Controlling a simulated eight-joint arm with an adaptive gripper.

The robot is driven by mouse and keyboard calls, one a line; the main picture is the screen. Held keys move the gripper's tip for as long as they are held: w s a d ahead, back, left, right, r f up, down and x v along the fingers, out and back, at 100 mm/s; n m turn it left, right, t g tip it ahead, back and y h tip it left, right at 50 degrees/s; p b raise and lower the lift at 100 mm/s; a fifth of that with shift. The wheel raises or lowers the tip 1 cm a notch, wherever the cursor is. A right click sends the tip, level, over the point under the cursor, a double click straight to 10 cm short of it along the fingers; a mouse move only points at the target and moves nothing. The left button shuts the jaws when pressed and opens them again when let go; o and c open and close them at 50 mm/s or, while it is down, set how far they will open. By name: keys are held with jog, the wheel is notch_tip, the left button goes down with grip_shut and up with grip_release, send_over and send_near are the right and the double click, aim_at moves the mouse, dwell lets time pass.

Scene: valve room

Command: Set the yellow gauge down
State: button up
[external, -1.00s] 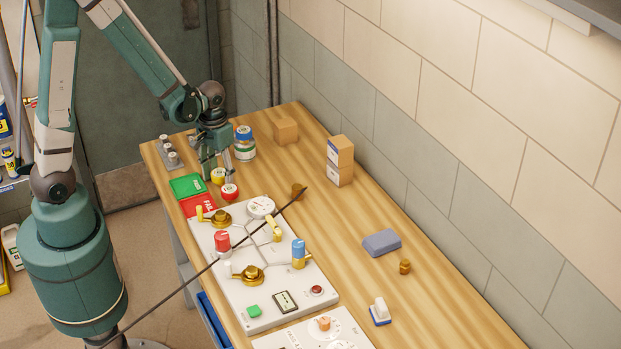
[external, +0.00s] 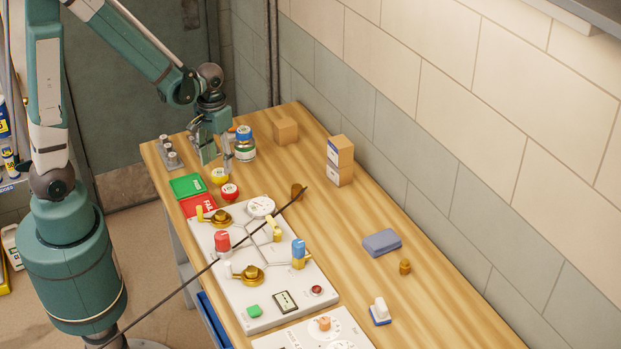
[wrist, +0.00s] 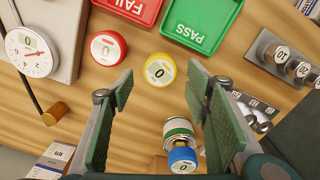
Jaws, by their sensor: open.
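The yellow gauge (external: 218,176) stands on the wooden table beside the green tray, with the red gauge (external: 230,191) close to it. In the wrist view the yellow gauge (wrist: 160,69) shows its white dial face, between and beyond my open fingertips, apart from both pads. The red gauge (wrist: 107,47) lies to its left there. My gripper (external: 217,155) is open and empty, above and behind the yellow gauge. Its two green pads (wrist: 160,95) frame bare table in the wrist view.
The green PASS tray (external: 188,186) and red FAIL tray (external: 197,204) lie nearby. A blue-lidded jar (external: 245,145) stands close to my gripper. A block of grey weights (external: 170,155) is at the left. The valve panel (external: 245,235) lies in front. Table toward the right is mostly clear.

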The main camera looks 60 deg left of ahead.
notch_tip(320, 180, up, 6)
jog(key=shift+r+p, duration=0.2)
jog(key=shift+p, duration=0.15)
dwell(0.4)
dwell(0.5)
notch_tip(320, 180, up, 14)
jog(key=m+t, duration=0.4)
jog(key=t, duration=0.1)
send_over(219, 173)
jog(key=s+d, duration=0.6)
jog(key=s, duration=0.2)
jog(key=shift+s+d+r+m+t, duration=0.15)
jog(key=shift+s+d+r+t, duration=0.2)
jog(key=shift+s+r+t, duration=0.25)
jog(key=shift+s+d+r+m+t, duration=0.15)
jog(key=shift+s+d+r+t, duration=0.15)
jog(key=shift+s+r+t, duration=0.3)
jog(key=shift+f, duration=0.1)
